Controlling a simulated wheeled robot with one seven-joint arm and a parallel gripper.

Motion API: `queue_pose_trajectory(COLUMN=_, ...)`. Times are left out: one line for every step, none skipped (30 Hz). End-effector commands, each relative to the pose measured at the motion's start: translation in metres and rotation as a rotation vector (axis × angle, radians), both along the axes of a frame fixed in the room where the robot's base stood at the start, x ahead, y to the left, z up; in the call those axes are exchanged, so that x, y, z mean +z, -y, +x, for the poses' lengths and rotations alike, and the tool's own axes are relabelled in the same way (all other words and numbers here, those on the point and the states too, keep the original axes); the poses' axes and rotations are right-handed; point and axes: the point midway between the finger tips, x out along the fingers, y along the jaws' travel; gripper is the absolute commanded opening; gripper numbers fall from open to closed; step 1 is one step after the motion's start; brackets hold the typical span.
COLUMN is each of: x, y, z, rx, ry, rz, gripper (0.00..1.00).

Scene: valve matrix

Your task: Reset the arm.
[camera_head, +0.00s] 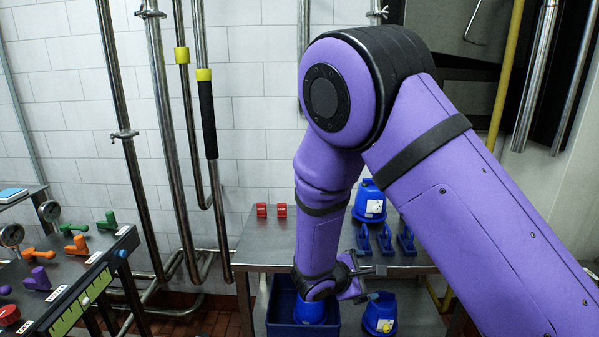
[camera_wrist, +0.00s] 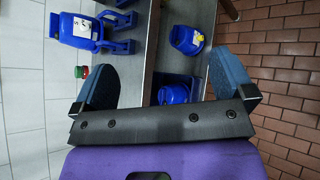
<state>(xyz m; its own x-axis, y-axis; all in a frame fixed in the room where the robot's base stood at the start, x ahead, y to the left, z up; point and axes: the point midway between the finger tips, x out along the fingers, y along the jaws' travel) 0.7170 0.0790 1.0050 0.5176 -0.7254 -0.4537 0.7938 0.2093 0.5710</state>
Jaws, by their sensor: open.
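My arm in purple bends down over the metal table (camera_head: 262,240) in the head view. My gripper (camera_wrist: 165,82) is open, with two blue fingertips set wide apart and nothing between them in its grip. In the head view, my gripper (camera_head: 372,283) is small and partly hidden by my own wrist, near the front edge of the table.
A blue canister (camera_head: 369,203) and several blue clamp-like pieces (camera_head: 385,240) stand on the table. Below are a blue bin (camera_head: 285,310) and another blue canister (camera_head: 381,315). A valve panel (camera_head: 70,290) is at left; pipes (camera_head: 165,110) line the wall.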

Motion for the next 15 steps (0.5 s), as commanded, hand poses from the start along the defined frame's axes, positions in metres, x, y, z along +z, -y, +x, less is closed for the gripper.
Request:
queue_pose_trajectory(x=0.018, y=0.011, z=-0.002, rx=-0.054, ry=0.013, rz=0.042, gripper=1.0)
queue_pose_trajectory(x=0.027, y=0.017, z=-0.004, rx=-0.086, ry=0.017, rz=0.064, gripper=1.0)
queue_pose_trajectory(x=0.038, y=0.024, z=-0.007, rx=-0.126, ry=0.025, rz=0.094, gripper=1.0)
queue_pose_trajectory(x=0.046, y=0.03, z=-0.01, rx=-0.158, ry=0.03, rz=0.117, gripper=1.0)
queue_pose_trajectory(x=0.054, y=0.036, z=-0.012, rx=-0.188, ry=0.035, rz=0.139, gripper=1.0)
queue_pose_trajectory(x=0.065, y=0.043, z=-0.016, rx=-0.227, ry=0.042, rz=0.169, gripper=1.0)
queue_pose_trajectory(x=0.073, y=0.049, z=-0.02, rx=-0.256, ry=0.046, rz=0.192, gripper=1.0)
queue_pose_trajectory(x=0.081, y=0.054, z=-0.023, rx=-0.284, ry=0.053, rz=0.216, gripper=1.0)
queue_pose_trajectory(x=0.091, y=0.061, z=-0.028, rx=-0.321, ry=0.059, rz=0.248, gripper=1.0)
queue_pose_trajectory(x=0.098, y=0.066, z=-0.031, rx=-0.35, ry=0.064, rz=0.271, gripper=1.0)
queue_pose_trajectory(x=0.106, y=0.071, z=-0.036, rx=-0.377, ry=0.07, rz=0.296, gripper=1.0)
queue_pose_trajectory(x=0.115, y=0.078, z=-0.041, rx=-0.414, ry=0.078, rz=0.328, gripper=1.0)
queue_pose_trajectory(x=0.123, y=0.083, z=-0.045, rx=-0.439, ry=0.084, rz=0.353, gripper=1.0)
queue_pose_trajectory(x=0.13, y=0.088, z=-0.05, rx=-0.465, ry=0.09, rz=0.378, gripper=1.0)
queue_pose_trajectory(x=0.139, y=0.094, z=-0.056, rx=-0.498, ry=0.097, rz=0.411, gripper=1.0)
